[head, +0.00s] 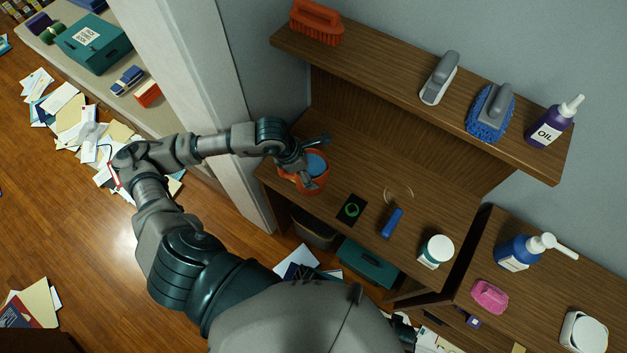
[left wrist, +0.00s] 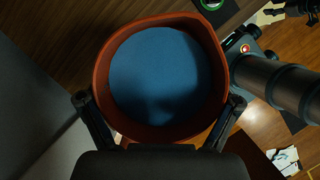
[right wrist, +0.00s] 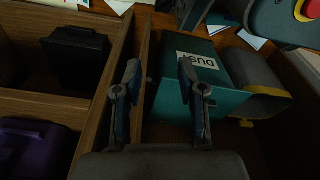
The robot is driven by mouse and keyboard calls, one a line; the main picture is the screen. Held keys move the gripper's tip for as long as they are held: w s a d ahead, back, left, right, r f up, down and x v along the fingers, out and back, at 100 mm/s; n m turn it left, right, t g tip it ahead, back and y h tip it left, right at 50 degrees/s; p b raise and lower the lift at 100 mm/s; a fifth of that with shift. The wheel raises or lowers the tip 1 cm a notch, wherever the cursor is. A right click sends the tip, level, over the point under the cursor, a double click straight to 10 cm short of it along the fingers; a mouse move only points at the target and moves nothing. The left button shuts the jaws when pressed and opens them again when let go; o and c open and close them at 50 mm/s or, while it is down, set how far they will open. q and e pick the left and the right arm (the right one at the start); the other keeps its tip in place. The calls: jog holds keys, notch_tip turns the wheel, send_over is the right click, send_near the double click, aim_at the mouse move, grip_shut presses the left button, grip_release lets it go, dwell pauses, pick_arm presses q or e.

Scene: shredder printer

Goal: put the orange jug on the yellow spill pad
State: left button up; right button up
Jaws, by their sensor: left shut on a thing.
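The orange jug (head: 318,187) is at the left end of the wooden desk, open side up, with a blue surface inside. It also fills the left wrist view (left wrist: 220,50). My left gripper (head: 303,166) is shut on the jug, with one finger on each side of it in the left wrist view (left wrist: 160,104). I cannot tell whether the jug touches the desk. My right gripper (right wrist: 160,68) is open and empty, low among shelf compartments, in front of a teal box (right wrist: 215,75). I do not see a yellow spill pad in these views.
The desk (head: 375,180) holds a black card with a green ring (head: 351,209), a blue stick-like item (head: 391,222) and a white-lidded jar (head: 435,252). The shelf above holds brushes and an oil bottle (head: 549,124). Papers (head: 75,115) litter the floor at left.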

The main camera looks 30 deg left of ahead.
pick_arm(q)
jog(key=shift+w+a+f, duration=1.9)
jog(key=shift+f, duration=0.15)
pick_arm(e)
jog(key=shift+s+f, duration=0.25)
jog(key=shift+f, duration=0.15)
pick_arm(q)
jog(key=shift+a, duration=0.15)
pick_arm(e)
jog(key=shift+a, duration=0.15)
pick_arm(q)
jog(key=o, duration=1.5)
jog(key=shift+a+f, duration=0.1)
jog(key=shift+a, duration=0.1)
jog(key=shift+o, duration=0.2)
jog(key=shift+s+a, duration=0.1)
jog(key=shift+a, duration=0.1)
pick_arm(e)
jog(key=shift+w+a+r, duration=0.1)
jog(key=shift+a+r, duration=0.1)
jog(key=shift+a, duration=0.1)
pick_arm(q)
jog(key=shift+d, duration=0.15)
